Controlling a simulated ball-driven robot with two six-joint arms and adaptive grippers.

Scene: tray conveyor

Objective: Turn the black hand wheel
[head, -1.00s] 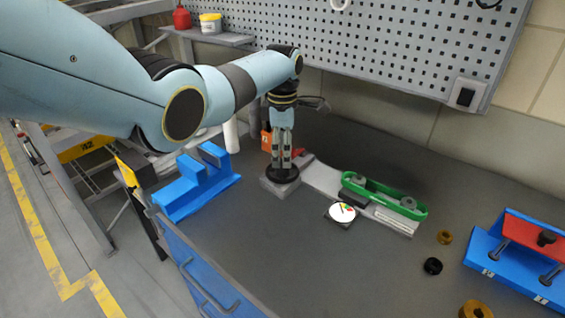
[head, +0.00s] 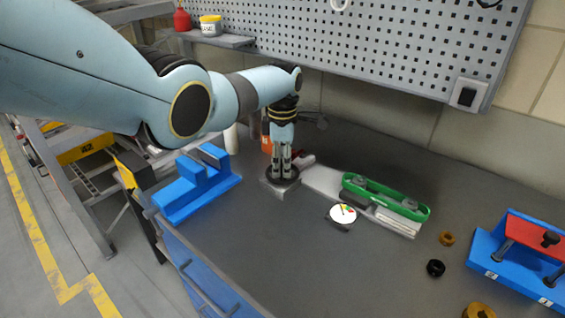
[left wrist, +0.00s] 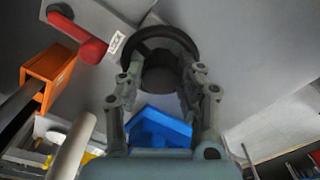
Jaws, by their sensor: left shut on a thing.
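The black hand wheel (head: 296,175) sits flat on a grey block at the left end of a long metal bar on the bench. My left gripper (head: 282,173) points straight down over it, with its fingers at the middle of the wheel. In the left wrist view the dark wheel rim (left wrist: 160,32) arches beyond the two fingers, and the left gripper (left wrist: 160,82) has them on either side of the wheel's dark centre. The gripper is shut on the wheel; the exact contact is partly hidden. My right gripper is in neither view.
A red handle (left wrist: 85,40) and an orange block (left wrist: 48,70) are close beside the wheel. A blue stepped block (head: 195,185) stands left. A green belt loop (head: 385,197) and a dial gauge (head: 342,214) lie right. The front middle bench is clear.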

